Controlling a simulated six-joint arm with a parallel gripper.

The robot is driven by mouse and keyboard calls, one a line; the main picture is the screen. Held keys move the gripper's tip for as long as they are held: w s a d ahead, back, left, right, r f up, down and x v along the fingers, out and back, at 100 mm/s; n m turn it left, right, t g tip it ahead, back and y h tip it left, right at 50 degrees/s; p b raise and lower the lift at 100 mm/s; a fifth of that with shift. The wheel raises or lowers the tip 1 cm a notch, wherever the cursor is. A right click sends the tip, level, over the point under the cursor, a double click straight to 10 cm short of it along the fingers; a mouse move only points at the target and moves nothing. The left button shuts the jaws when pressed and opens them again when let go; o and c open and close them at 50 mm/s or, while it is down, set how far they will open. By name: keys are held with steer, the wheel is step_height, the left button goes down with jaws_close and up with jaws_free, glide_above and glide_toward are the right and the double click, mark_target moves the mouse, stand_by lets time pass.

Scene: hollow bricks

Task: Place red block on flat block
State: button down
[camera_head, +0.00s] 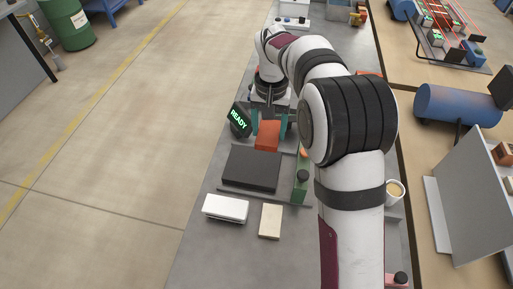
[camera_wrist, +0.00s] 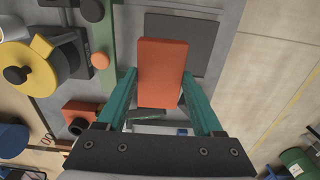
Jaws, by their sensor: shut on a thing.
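The red block (camera_head: 267,136) is a plain orange-red brick. My gripper (camera_head: 269,124) has teal fingers and is shut on it, one finger on each side. In the wrist view the red block (camera_wrist: 162,68) sits between the two fingertips (camera_wrist: 159,80). The dark grey flat block (camera_head: 251,169) lies just in front of the red block in the head view. In the wrist view the red block covers part of the flat block (camera_wrist: 197,48). The gap between the two blocks in height cannot be told.
A grey base plate (camera_head: 237,187) lies under the flat block, with a green bar (camera_head: 301,184) and dark knob along its right side. A white block (camera_head: 226,208) and a beige block (camera_head: 270,221) lie nearer. A black READY display (camera_head: 239,120) stands left of my gripper.

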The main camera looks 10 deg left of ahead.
mark_target(253, 163)
steer(key=a+f, duration=0.1)
steer(key=f, duration=0.3)
steer(key=a+f, duration=0.1)
steer(key=f, duration=0.4)
steer(key=a+f, duration=0.2)
steer(key=f, duration=0.2)
steer(key=shift+w+a+f, duration=0.1)
steer(key=shift+w+f, duration=0.1)
steer(key=shift+f, duration=0.1)
steer(key=shift+c, duration=0.2)
jaws_free()
